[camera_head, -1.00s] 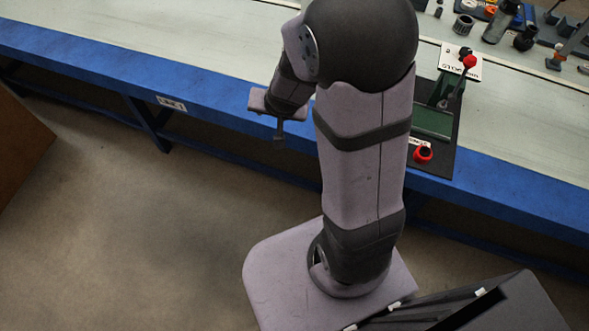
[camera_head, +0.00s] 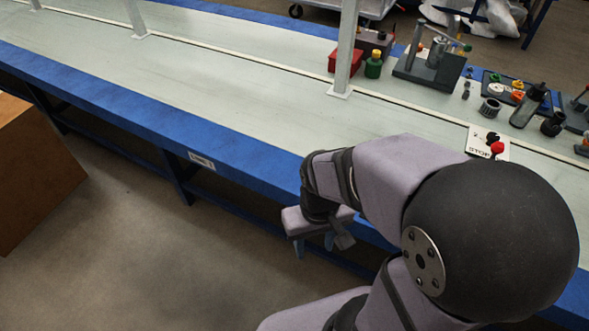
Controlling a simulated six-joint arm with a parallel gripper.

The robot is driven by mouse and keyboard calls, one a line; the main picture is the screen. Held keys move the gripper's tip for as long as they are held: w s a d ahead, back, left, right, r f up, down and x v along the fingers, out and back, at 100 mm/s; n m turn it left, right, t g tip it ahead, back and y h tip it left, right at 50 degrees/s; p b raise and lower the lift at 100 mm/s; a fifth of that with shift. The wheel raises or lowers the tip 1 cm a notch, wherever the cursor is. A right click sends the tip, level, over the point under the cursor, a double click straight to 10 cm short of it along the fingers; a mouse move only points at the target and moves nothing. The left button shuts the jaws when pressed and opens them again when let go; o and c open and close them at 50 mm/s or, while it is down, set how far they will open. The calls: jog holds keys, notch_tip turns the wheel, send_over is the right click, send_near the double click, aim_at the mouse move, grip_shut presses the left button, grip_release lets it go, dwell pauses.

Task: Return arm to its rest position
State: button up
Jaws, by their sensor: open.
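My gripper (camera_head: 322,247) hangs at the end of my bent arm, in front of the workbench's blue front edge (camera_head: 130,110). Its two fingers point down and stand apart, with nothing seen between them. It is over the floor side of the edge, below the level of the bench top. My arm's large dark joint fills the lower right and hides part of the bench behind it.
On the pale bench top (camera_head: 200,75) stand a STOP box with a red button (camera_head: 490,145), a red bin (camera_head: 345,62), a green bottle (camera_head: 374,65), a metal fixture (camera_head: 430,68) and several small parts at the right. A brown box (camera_head: 35,170) is at the left. Floor in front is clear.

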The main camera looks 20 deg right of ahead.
notch_tip(320, 180, up, 16)
jog(key=r+p, duration=0.1)
jog(key=p, duration=1.5)
notch_tip(320, 180, down, 32)
jog(key=b, duration=3)
jog(key=shift+r+b, duration=0.25)
jog(key=shift+b, duration=0.15)
